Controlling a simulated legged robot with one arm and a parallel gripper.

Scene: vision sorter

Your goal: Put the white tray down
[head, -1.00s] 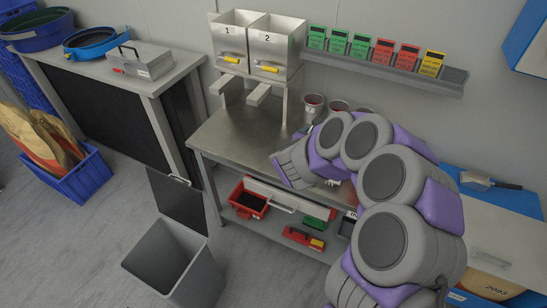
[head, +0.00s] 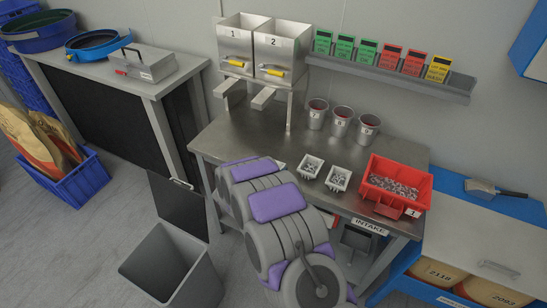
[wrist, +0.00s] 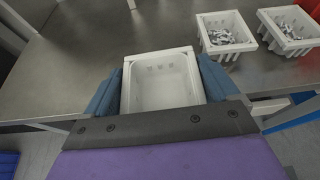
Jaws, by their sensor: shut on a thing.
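In the wrist view the white tray (wrist: 160,97) is empty and sits between the two blue fingers of my gripper (wrist: 161,78), which is shut on it. The tray is near the front edge of the steel table (wrist: 60,70). I cannot tell whether its base touches the tabletop. In the head view my arm hides my gripper and the held tray. The steel table (head: 235,130) also shows there.
Two white trays of metal pieces (head: 311,167) (head: 338,179) stand on the table right of my arm. A red bin (head: 418,186) is farther right. Three numbered cups (head: 341,122) stand behind. Two steel hoppers (head: 258,50) stand at the back left. A grey waste bin (head: 175,268) is on the floor.

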